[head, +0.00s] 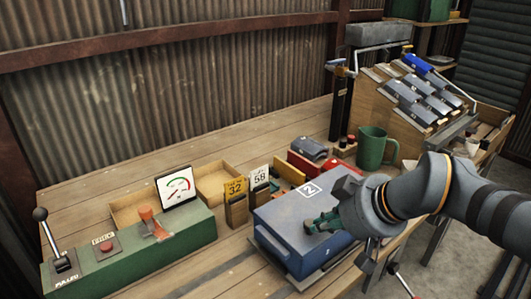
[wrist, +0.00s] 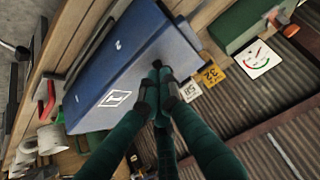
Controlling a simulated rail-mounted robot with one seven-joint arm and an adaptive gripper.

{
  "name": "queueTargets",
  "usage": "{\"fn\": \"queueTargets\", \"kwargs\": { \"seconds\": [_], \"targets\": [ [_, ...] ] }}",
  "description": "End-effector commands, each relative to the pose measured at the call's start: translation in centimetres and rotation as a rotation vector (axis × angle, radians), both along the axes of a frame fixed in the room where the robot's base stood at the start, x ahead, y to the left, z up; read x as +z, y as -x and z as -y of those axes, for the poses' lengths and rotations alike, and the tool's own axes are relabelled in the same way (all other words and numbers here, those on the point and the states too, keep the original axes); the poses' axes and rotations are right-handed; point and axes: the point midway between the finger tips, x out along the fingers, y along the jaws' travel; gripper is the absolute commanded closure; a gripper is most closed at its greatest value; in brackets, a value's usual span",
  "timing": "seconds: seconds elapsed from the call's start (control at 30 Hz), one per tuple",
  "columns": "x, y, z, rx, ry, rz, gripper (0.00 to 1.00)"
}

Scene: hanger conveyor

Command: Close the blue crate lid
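The blue crate (head: 290,236) sits on the front of the wooden bench. Its blue lid (head: 290,207), with a white framed label, lies over the top, and no open interior shows. I cannot tell whether the lid is fully seated. In the wrist view the blue lid (wrist: 125,75) fills the upper middle, label toward its lower edge. My gripper (head: 312,226) is over the lid's right part in the head view, green fingers pointing left. In the wrist view my gripper (wrist: 160,72) has its fingertips drawn together by the lid's edge, with nothing visible between them. Contact is unclear.
Yellow 32 and white 58 tags (head: 236,188) stand just left of the crate. A green control box (head: 150,245) with a lever and gauge is farther left. A green mug (head: 375,148) and a sloped rack (head: 410,95) stand behind. Clear bench lies at the back left.

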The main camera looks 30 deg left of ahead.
Motion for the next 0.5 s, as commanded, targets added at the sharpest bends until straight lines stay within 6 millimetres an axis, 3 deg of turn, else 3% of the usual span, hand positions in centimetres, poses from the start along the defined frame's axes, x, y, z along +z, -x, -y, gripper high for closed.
{"fn": "queueTargets", "kwargs": {
  "seconds": [0.03,0.5],
  "targets": [
    [-1.11,0.11,0.05,0.006,0.004,-0.007,1.0],
    [-1.41,0.19,-0.21,0.023,-0.006,-0.008,1.0]
  ]
}}
